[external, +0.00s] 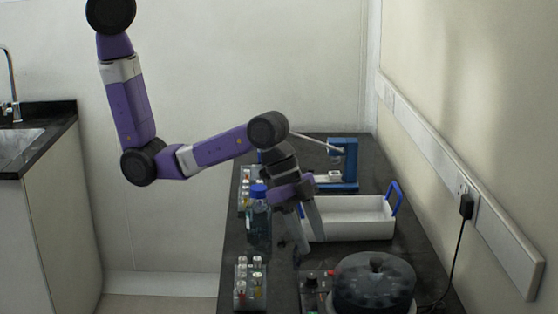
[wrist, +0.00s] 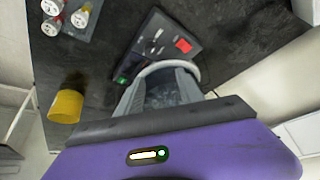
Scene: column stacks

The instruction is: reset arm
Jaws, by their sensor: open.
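My gripper (external: 308,248) hangs at the end of my purple and grey arm in the external view, pointing down over the dark bench (external: 345,152). Its two fingers are spread apart with nothing visible between them. It is in front of the white tray and behind the control panel of the round dark device. A blue-capped bottle (external: 258,212) stands just left of it. The wrist view shows my purple gripper body along the bottom and a grey, curved shape ahead of it that I cannot make out clearly.
A white tray with blue handles (external: 350,232) lies right of my gripper. A blue device (external: 345,165) stands behind. A round dark device (external: 374,286) and a vial rack (external: 250,285) are in front. The wrist view shows a yellow cylinder (wrist: 66,106) and vials (wrist: 80,16).

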